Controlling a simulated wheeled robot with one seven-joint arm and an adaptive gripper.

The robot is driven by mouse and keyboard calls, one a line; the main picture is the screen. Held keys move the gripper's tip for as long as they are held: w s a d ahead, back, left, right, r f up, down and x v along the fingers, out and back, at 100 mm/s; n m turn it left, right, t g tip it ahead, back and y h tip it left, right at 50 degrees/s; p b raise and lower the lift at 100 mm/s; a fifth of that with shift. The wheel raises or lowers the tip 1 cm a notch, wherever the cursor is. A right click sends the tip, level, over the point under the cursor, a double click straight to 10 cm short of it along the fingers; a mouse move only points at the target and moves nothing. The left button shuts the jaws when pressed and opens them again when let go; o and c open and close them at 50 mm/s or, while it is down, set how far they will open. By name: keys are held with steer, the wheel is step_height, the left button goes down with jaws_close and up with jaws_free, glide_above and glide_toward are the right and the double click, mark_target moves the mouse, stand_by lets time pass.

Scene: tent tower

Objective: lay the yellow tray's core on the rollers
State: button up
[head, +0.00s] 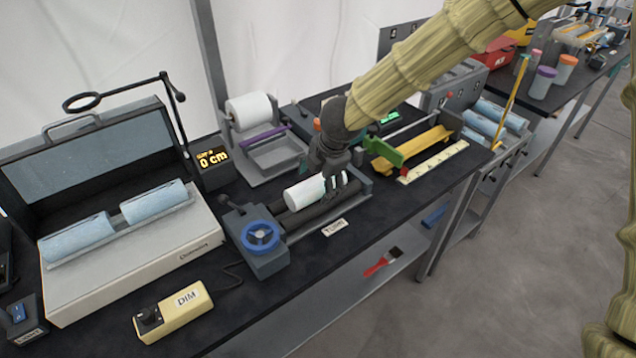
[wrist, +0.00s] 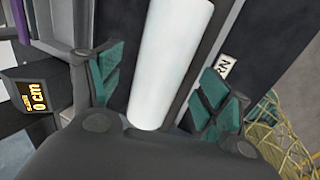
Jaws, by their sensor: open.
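The white core (head: 305,193) lies lengthwise on the dark rollers (head: 292,218) of the bench device with the blue handwheel. My gripper (head: 335,182) is over the core's right part, with its teal-padded fingers down near it. In the wrist view the core (wrist: 170,65) runs between the two fingers of my open gripper (wrist: 160,88), with a gap on each side. The yellow tray (head: 412,152) stands to the right of the rollers and looks empty. My gripper and arm hide the core's right end in the head view.
The blue handwheel (head: 261,236) is at the rollers' left end. A white roll on a stand (head: 251,109) is behind. A display reading 0 cm (head: 212,158) stands left of it. A DIM box (head: 173,311) sits in front.

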steer(key=v, duration=1)
stand_by(0.3)
